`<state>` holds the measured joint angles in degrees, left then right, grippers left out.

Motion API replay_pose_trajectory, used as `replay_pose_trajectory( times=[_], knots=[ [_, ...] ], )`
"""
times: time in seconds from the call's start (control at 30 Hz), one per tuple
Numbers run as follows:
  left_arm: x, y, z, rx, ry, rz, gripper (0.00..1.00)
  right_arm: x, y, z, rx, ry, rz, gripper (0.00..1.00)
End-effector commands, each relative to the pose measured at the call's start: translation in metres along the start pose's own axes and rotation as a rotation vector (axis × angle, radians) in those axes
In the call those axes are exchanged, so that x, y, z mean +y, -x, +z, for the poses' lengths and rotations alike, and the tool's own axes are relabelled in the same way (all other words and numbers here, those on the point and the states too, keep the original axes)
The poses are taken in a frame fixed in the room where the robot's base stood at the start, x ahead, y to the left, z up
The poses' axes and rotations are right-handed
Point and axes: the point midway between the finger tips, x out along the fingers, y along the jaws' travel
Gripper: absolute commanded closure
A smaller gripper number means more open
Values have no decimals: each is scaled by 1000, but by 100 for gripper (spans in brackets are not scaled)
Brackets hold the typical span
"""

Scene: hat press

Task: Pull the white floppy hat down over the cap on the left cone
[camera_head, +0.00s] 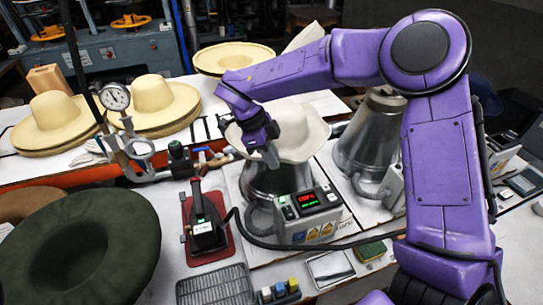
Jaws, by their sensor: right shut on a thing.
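The white floppy hat (302,128) sits over the top of the left metal cone (272,180), its brim drooping unevenly around it. The cone's lower part shows below the brim. The cap is hidden under the hat. My right gripper (270,156) reaches down from above, shut on the hat at the near left side of its brim. The fingertips are small and partly hidden against the white felt. My left gripper is out of view.
A control box (308,212) with a red display stands before the left cone. A bare right cone (365,140) stands beside it. An iron on a red pad (207,230) is left. Straw hats (150,105) lie behind, and a dark green hat (80,250) lies front left.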

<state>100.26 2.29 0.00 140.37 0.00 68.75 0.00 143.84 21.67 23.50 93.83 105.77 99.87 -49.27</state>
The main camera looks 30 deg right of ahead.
Motion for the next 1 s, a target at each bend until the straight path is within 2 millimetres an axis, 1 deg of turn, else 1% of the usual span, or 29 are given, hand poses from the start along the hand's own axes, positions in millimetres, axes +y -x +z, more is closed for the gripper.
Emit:
replay_pose_trajectory(
  times=[0.5,0.87,0.9,0.97,1.0],
  knots=[
    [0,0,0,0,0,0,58,0,-8,1,0,0,-1,100],
    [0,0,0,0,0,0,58,0,-8,1,0,0,-1,100],
    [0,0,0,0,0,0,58,0,-8,1,0,0,-1,80],
    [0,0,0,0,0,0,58,0,-8,1,0,0,-1,60],
    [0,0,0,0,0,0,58,0,-8,1,0,0,-1,60]
  ],
)
